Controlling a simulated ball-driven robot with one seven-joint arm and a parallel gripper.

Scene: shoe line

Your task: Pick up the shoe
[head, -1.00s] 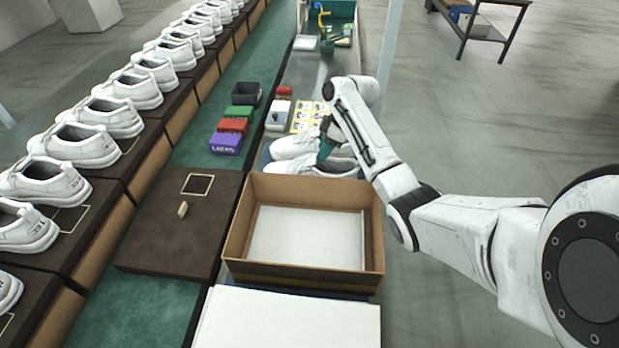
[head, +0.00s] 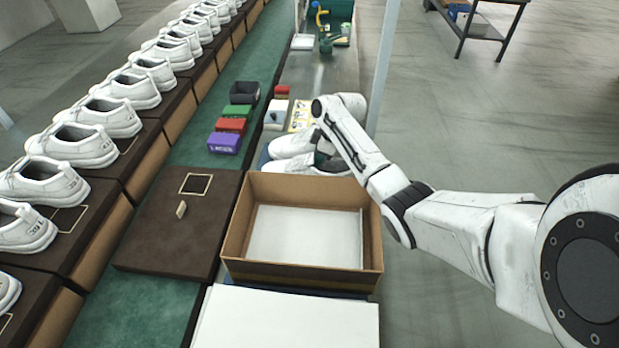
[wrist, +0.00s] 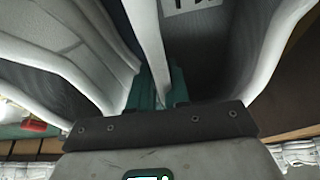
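A pair of white shoes lies side by side behind the open cardboard box (head: 300,274). The farther shoe (head: 290,144) and the nearer shoe (head: 285,167) have their collars partly hidden by my arm. My gripper (head: 320,158) is down at the collars, its fingers mostly hidden in the head view. In the wrist view, the green fingers of my gripper (wrist: 160,88) sit close together, one on each side of a thin white shoe rim (wrist: 150,45), and look shut on it. A grey shoe interior with a label (wrist: 205,25) lies to the right of that rim.
The box stands just in front of the shoes. A dark lid (head: 185,225), coloured cartons (head: 224,143) and a black bin (head: 244,92) lie to the left. A row of white shoes (head: 70,145) runs along the far left. Open floor is at the right.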

